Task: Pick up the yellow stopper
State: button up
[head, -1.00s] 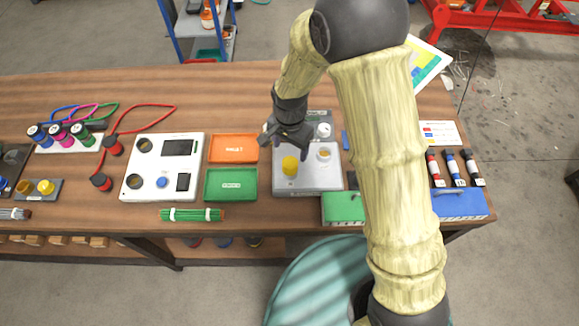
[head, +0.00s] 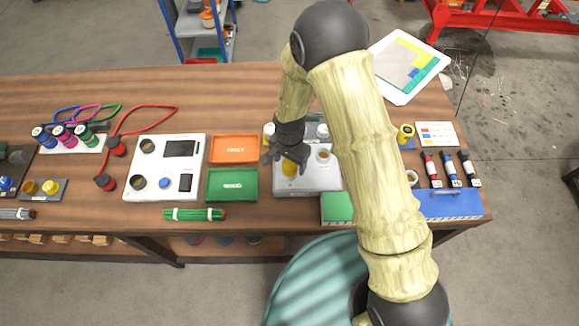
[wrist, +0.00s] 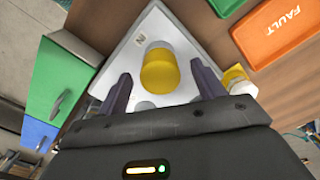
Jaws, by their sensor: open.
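The yellow stopper (head: 289,168) stands upright on the front left part of a pale grey plate (head: 318,181). In the wrist view the stopper (wrist: 160,72) is a short, smooth yellow cylinder near the picture's centre. My gripper (head: 287,154) is open and empty, just behind and above the stopper in the head view, hiding part of it. In the wrist view the two fingers of my gripper (wrist: 160,80) point at the stopper, one on each side with a gap. I cannot tell whether the fingertips are level with it.
A second yellow and white piece (wrist: 234,76) is close beside the right finger. An orange tray (head: 233,149) and green tray (head: 231,184) lie left of the plate. A green box (head: 337,207) and blue box (head: 452,204) stand to the right. Another yellow piece (head: 405,132) stands farther right.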

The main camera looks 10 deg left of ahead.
aim_at(290, 163)
jog(key=shift+f, duration=0.95)
jog(key=shift+c, duration=0.2)
jog(key=c, duration=1.1)
jog(key=shift+r, duration=0.15)
jog(key=shift+c, duration=0.2)
notch_tip(290, 163, up, 9)
jog(key=shift+f+b, duration=0.1)
jog(key=shift+b, duration=1)
jog(key=shift+r, duration=0.5)
